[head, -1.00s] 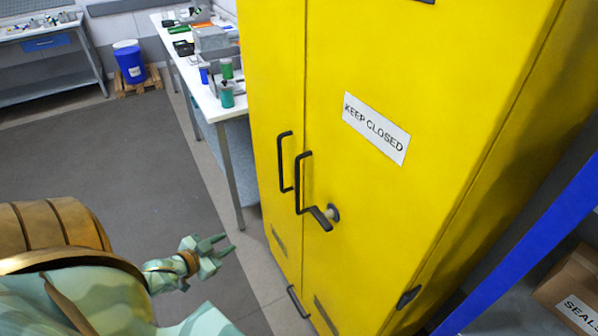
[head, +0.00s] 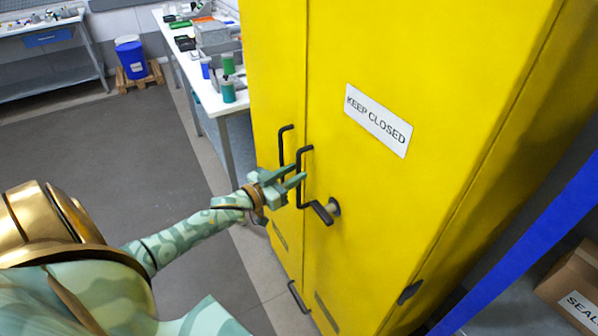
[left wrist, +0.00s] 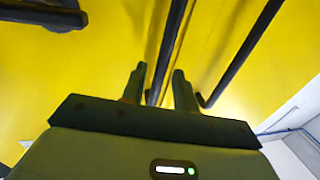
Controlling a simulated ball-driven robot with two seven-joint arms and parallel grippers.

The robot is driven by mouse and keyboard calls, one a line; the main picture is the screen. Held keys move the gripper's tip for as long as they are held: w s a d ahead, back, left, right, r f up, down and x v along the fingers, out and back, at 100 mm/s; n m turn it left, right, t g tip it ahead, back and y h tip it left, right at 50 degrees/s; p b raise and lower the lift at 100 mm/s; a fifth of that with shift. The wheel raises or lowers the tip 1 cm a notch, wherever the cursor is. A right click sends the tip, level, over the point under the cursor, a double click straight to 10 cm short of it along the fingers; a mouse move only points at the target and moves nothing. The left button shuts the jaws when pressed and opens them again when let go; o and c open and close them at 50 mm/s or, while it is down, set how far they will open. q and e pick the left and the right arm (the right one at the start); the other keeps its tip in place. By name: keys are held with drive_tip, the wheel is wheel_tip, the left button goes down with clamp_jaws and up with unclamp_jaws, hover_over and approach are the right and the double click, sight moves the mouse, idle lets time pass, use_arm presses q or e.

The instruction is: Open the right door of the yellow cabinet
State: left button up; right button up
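The yellow cabinet (head: 400,200) stands with both doors shut. Its right door (head: 375,70) carries a KEEP CLOSED label, a black upright bar handle (head: 299,190) and a black lever (head: 322,213) to the right of it. The left door has its own bar handle (head: 281,143). My left gripper (head: 299,174) is open, its fingers pointing at the handles. In the left wrist view the fingertips (left wrist: 160,78) stand apart, with the right door's handle (left wrist: 172,35) lined up between them; I cannot tell if they touch it. My right gripper is out of view.
A white workbench (head: 212,100) with boxes and cups stands left of the cabinet. A blue shelf upright (head: 530,240) and a cardboard box (head: 575,285) are at right. A blue drum (head: 131,60) stands far left. The floor (head: 110,140) between is clear.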

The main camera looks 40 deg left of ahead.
use_arm(q)
drive_tip(key=shift+w+d, duration=0.25)
drive_tip(key=shift+w, duration=0.9)
clamp_jaws()
